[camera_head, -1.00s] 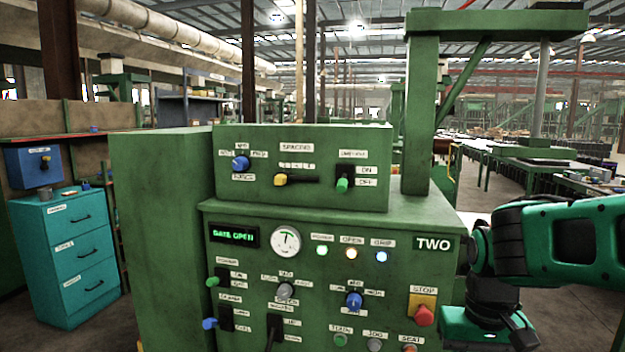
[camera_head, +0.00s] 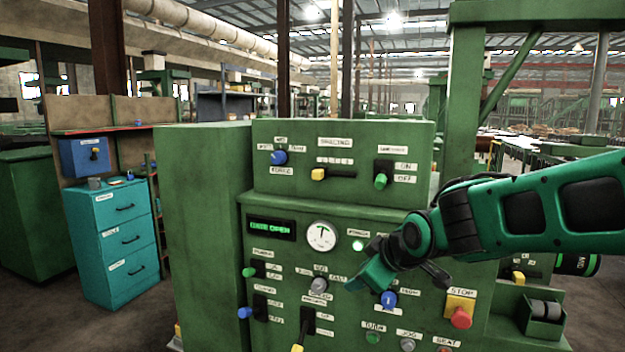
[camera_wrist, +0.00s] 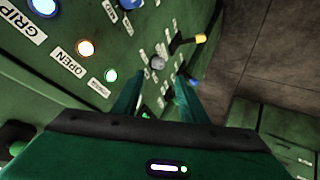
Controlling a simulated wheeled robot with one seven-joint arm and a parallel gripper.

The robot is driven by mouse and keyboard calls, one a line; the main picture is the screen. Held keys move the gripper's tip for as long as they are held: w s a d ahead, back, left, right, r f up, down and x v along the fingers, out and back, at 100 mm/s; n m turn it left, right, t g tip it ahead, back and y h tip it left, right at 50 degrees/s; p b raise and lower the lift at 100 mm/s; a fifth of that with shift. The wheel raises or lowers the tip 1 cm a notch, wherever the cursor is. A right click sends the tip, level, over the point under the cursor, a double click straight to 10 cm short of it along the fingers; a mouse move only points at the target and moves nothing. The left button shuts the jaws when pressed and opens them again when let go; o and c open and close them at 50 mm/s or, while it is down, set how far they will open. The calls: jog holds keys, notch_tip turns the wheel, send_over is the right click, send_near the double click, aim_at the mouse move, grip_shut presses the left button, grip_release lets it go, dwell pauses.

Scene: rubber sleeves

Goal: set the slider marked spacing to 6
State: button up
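The slider marked spacing is on the upper green box. Its yellow knob (camera_head: 318,174) sits at the left end of a dark horizontal slot (camera_head: 342,173), below the SPACING label (camera_head: 335,142). The small scale marks above the slot are too blurred to read. My gripper (camera_head: 375,275) is in front of the lower panel, below and right of the slider, apart from it. In the wrist view its two fingers (camera_wrist: 158,100) stand apart with nothing clearly held between them. I cannot make out the spacing slider in the wrist view.
A blue knob (camera_head: 279,157) is left of the slider and a green switch (camera_head: 381,180) right of it. The lower panel carries a gauge (camera_head: 321,235), several knobs and a red stop button (camera_head: 461,318). A yellow-tipped lever (camera_wrist: 200,38) shows in the wrist view.

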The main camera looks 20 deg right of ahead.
jog(key=w+a+r+n+t+y, duration=0.1)
jog(key=w+r+n+t, duration=0.4)
jog(key=w+r+n, duration=0.3)
jog(key=n+t, duration=0.3)
jog(key=n, duration=0.1)
send_near(321, 177)
jog(key=w, duration=0.2)
jog(key=shift+y, duration=0.4)
jog(key=w, duration=0.3)
jog(key=w+a, duration=0.1)
jog(key=w, duration=0.5)
jog(key=shift+w+a+f, duration=0.1)
jog(key=shift+w+a, duration=0.15)
jog(key=shift+w, duration=0.15)
jog(key=shift+c, duration=0.3)
grip_shut()
